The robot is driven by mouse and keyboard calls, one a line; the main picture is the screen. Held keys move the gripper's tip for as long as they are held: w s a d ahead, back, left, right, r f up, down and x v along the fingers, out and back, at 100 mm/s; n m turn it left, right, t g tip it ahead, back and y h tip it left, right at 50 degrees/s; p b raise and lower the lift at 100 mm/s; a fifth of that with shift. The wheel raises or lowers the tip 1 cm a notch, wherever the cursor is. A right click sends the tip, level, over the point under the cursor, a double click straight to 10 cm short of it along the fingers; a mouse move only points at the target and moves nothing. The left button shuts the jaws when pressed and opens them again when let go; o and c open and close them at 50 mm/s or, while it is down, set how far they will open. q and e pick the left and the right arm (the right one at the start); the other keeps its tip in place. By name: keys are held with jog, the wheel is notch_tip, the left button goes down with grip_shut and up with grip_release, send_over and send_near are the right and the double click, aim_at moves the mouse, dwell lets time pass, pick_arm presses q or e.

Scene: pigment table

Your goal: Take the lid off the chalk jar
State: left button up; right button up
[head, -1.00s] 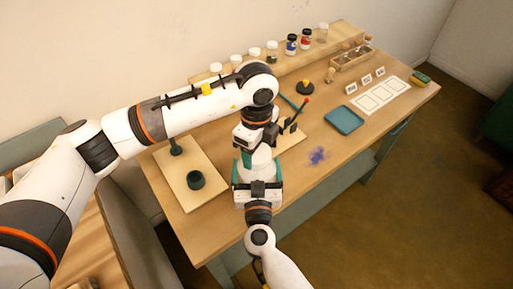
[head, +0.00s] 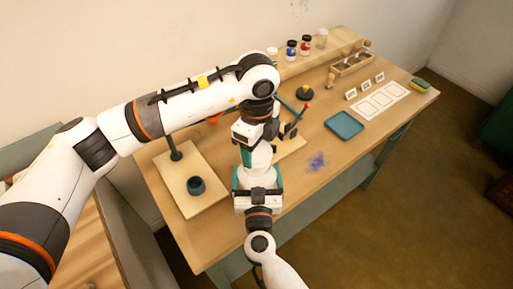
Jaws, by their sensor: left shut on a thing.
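A pale object, which I take to be the chalk jar (head: 260,160), shows between my two grippers, above the front part of the table. My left gripper (head: 250,153) comes down on its top from behind and is shut, apparently on the lid; the lid itself is hidden by the fingers. My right gripper (head: 258,181) reaches up from the front, with teal fingers on either side of the jar's lower part. I cannot tell whether they touch it.
The wooden table (head: 215,245) holds a pale board (head: 180,195) with a dark cup (head: 196,186) at left. A blue tray (head: 344,124), white card sheet (head: 381,101) and wooden rack (head: 352,62) are at right. Several jars stand on the rear shelf, partly behind my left arm.

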pick_arm(q)
jog(key=shift+r, duration=1.4)
pick_arm(e)
jog(key=shift+r, duration=0.1)
jog(key=o, duration=1.6)
jog(key=shift+s, duration=0.1)
